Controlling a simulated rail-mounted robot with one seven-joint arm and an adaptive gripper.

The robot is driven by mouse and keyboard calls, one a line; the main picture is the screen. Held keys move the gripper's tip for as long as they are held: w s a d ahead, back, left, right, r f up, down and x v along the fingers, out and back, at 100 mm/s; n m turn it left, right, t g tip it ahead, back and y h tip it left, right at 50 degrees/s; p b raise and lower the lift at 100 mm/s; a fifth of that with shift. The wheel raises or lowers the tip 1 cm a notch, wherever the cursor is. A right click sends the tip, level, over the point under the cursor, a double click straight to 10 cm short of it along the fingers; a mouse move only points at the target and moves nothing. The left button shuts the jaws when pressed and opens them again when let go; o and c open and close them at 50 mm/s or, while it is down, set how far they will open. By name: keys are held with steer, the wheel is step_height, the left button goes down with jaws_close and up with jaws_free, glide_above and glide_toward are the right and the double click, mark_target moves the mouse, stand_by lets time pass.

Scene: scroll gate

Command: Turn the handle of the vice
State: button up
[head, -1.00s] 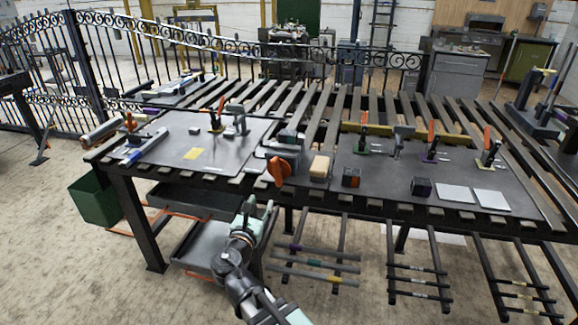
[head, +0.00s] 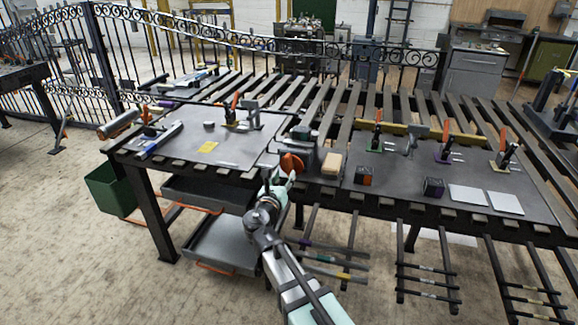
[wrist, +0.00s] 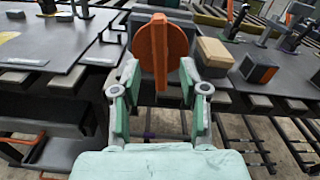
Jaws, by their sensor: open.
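The vice (head: 303,144) is a grey body at the front edge of the workbench, near the middle of the head view. Its orange handle (head: 291,163) is a round disc with a raised bar across it, facing the front. In the wrist view the handle (wrist: 160,50) is straight ahead, with the bar nearly upright. My gripper (wrist: 158,82) is open, with one finger to each side of the handle's lower part in that view. I cannot tell whether the fingers touch it. In the head view my gripper (head: 278,180) is just in front of and below the handle.
Orange-handled clamps (head: 376,135) stand on the bench. A green bin (head: 110,188) and grey trays (head: 225,245) are below at left.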

mark_target(288, 169)
steer(key=x, duration=0.6)
steer(key=shift+w+p, duration=0.1)
steer(key=shift+p, duration=0.2)
jaws_close()
